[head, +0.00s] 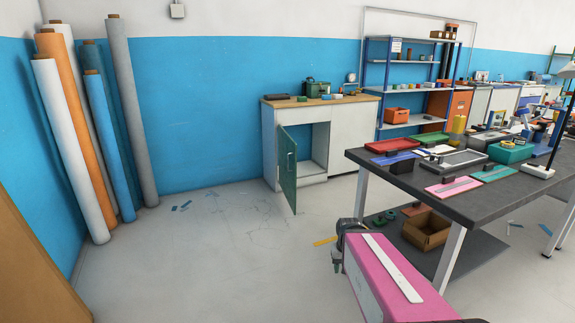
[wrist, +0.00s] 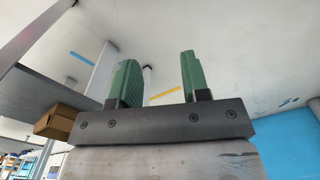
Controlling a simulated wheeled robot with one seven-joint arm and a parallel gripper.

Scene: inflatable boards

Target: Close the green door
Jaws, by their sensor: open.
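The green door (head: 288,170) belongs to a low white cabinet (head: 352,140) with a wooden top against the blue wall. It stands wide open, hinged at the left of the opening and jutting out into the room. A pale handle (head: 291,160) shows on it. The compartment behind it looks empty. My gripper (head: 337,262) is low in front of the cabinet, to the right of the door and apart from it, partly hidden by my arm. In the wrist view its two green fingers (wrist: 157,75) are spread with nothing between them; the door is not seen there.
A dark workbench (head: 440,195) with trays stands on the right, with a cardboard box (head: 427,229) on its lower shelf. Several rolls (head: 72,150) lean at the left. A yellow strip (head: 325,241) lies near my gripper. The floor left of the door is mostly clear.

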